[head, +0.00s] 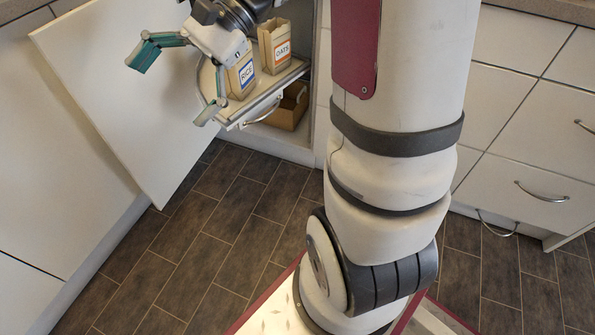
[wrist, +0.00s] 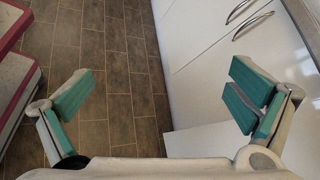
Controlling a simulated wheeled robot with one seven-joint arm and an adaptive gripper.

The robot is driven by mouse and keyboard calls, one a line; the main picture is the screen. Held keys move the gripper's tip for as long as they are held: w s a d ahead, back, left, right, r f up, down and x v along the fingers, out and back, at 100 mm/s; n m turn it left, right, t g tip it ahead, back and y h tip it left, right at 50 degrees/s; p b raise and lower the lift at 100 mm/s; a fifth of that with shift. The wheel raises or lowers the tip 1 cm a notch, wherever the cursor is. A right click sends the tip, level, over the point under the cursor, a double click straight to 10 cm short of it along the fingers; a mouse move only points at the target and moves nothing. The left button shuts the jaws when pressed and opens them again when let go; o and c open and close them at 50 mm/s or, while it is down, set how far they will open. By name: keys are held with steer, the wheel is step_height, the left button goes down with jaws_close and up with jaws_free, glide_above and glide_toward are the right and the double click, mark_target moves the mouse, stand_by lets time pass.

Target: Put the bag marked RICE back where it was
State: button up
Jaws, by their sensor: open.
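The RICE bag (head: 242,78), a tan paper bag with a blue-bordered label, stands upright on the pulled-out cabinet shelf (head: 262,106), near its front left. My gripper (head: 176,84) is open, to the left of the bag in the head view, with one finger out over the open door and the other at the shelf's front left edge. Part of the bag is hidden behind my gripper. In the wrist view my gripper (wrist: 162,95) is wide apart with nothing between the fingers, and the bag does not show.
The OATS bag (head: 275,48), with an orange-bordered label, stands behind and right of the RICE bag. A brown box (head: 290,108) sits lower in the cabinet. The open white door (head: 105,95) is at the left. Drawers with handles (head: 542,192) are at the right. Tiled floor (head: 215,215) is clear.

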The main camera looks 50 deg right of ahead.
steer(key=s+a+r+n+g+h, duration=0.2)
steer(key=s+a+n, duration=0.2)
steer(key=s, duration=0.4)
steer(key=s+d+f+n+h, duration=0.1)
steer(key=s+n+h, duration=0.3)
steer(key=s, duration=0.4)
steer(key=s+d+f+n+h, duration=0.1)
steer(key=s+d+n+h, duration=0.3)
steer(key=s, duration=0.5)
steer(key=shift+d+f+n+t+h, duration=0.2)
steer(key=shift+n+t+h, duration=0.15)
steer(key=shift+h, duration=0.55)
steer(key=shift+s, duration=0.1)
step_height(320, 180, up, 32)
steer(key=t+p, duration=0.4)
steer(key=p, duration=2.6)
steer(key=shift+d, duration=0.2)
steer(key=shift+f, duration=0.1)
